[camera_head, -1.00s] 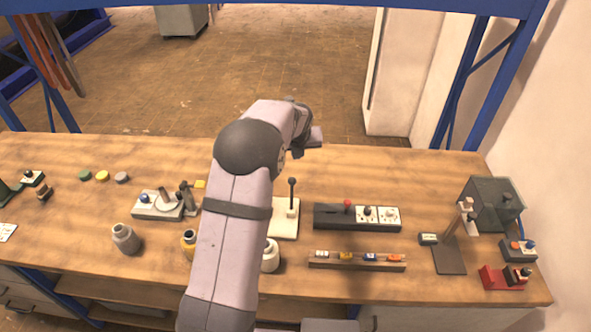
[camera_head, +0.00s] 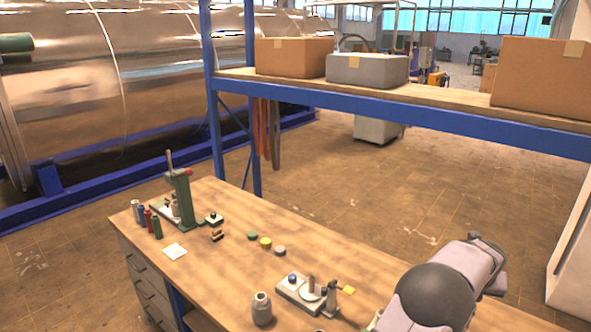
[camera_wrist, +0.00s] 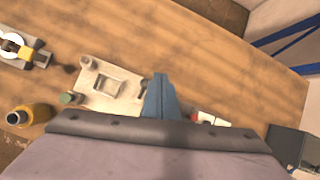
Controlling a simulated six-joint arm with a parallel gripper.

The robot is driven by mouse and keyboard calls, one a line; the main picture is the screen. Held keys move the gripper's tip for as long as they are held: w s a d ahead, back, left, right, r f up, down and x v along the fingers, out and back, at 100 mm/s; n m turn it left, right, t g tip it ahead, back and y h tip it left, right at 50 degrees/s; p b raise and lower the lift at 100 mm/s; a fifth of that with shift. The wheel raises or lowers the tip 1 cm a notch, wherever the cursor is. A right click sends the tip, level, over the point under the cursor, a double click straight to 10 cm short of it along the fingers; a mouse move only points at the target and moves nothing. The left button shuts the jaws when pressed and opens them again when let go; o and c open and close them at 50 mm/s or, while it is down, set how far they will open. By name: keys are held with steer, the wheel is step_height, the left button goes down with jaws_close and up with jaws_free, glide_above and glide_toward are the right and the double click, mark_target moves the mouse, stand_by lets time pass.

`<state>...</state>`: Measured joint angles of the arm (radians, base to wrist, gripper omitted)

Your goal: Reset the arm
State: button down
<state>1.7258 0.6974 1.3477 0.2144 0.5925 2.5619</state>
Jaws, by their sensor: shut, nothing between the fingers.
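My gripper (camera_wrist: 160,97) shows in the wrist view as blue-grey fingers pressed together, shut and empty, pointing over the wooden bench (camera_wrist: 185,50). A pale plate (camera_wrist: 121,101) with a square frame on it lies just left of the fingers. In the head view my arm is at the lower right, bent over the bench (camera_head: 230,283); its fingers cannot be made out there.
A yellow bottle (camera_wrist: 38,113) and a dark box (camera_wrist: 290,146) flank the plate in the wrist view. In the head view, a green press (camera_head: 181,190), coloured discs (camera_head: 265,242) and a grey jar (camera_head: 261,308) stand on the bench. A shelf (camera_head: 455,106) carries boxes behind.

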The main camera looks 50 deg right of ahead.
steer(key=w+a+f+n+y, duration=0.25)
steer(key=a+f+n, duration=0.35)
steer(key=a+n, duration=0.65)
steer(key=w+a+f+n+y, duration=0.1)
steer(key=a+f+n+y, duration=0.4)
steer(key=a+n, duration=0.7)
steer(key=w+a+n+b, duration=0.2)
steer(key=w+a+n, duration=0.6)
steer(key=a, duration=0.4)
steer(key=w+a+n+h+b, duration=0.1)
steer(key=w+a+n+b, duration=0.1)
steer(key=w+a+n, duration=0.6)
steer(key=w+a+n+b, duration=0.2)
steer(key=w+a+n, duration=0.7)
steer(key=a, duration=0.8)
steer(key=shift+a+r+n+g+b, duration=0.3)
steer(key=shift+a+n, duration=0.1)
steer(key=shift+n, duration=0.35)
steer(key=shift+w+h, duration=0.1)
steer(key=shift+h, duration=0.15)
